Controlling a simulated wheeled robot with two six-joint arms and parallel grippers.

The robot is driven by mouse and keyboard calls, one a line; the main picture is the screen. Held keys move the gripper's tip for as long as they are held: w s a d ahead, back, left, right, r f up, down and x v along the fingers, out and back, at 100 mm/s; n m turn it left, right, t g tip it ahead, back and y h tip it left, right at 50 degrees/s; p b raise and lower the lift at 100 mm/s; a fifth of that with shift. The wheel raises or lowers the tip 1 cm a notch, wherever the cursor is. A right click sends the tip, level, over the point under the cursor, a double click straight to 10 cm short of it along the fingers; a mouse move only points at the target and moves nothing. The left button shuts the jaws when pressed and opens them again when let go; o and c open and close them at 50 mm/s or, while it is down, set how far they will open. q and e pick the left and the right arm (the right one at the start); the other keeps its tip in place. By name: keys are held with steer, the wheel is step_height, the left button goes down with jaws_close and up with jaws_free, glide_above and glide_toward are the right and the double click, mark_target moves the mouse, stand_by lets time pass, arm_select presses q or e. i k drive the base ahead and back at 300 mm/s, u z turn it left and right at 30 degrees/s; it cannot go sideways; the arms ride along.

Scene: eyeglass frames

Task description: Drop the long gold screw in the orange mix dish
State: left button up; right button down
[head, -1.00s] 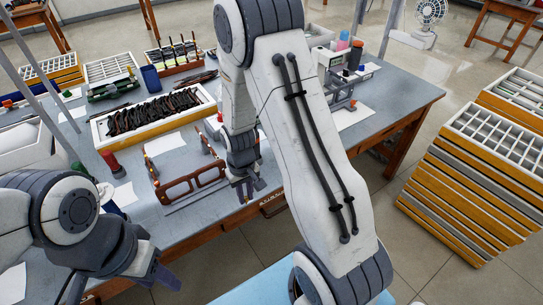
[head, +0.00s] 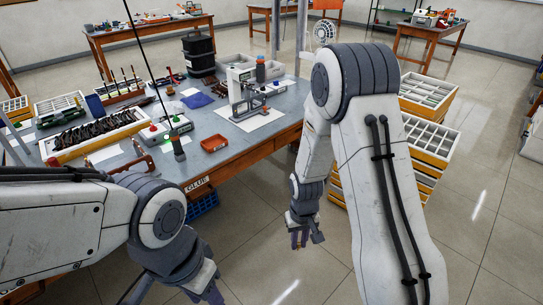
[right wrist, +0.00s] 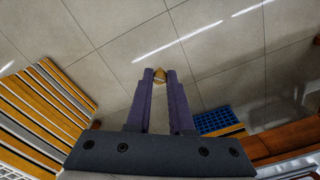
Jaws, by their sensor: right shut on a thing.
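My right gripper (head: 299,239) hangs over the floor, off the table's right edge. In the right wrist view (right wrist: 160,78) its purple fingers are shut on a small gold thing, likely the long gold screw (right wrist: 160,75). Only its rounded end shows at the fingertips, so its length is hidden. An orange dish (head: 214,143) lies on the table near its front edge, up and left of my right gripper and well apart from it. My left gripper (head: 204,291) is low at the bottom edge, partly cut off, and its opening is unclear.
A white device (head: 242,92) stands on a paper sheet behind the dish. A long tray of dark frames (head: 90,132) lies farther left. Stacked drawer trays (head: 428,140) stand on the floor at right.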

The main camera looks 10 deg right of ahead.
mark_target(214, 143)
steer(key=u, duration=0.8)
steer(key=i, duration=1.25)
steer(key=z, duration=0.4)
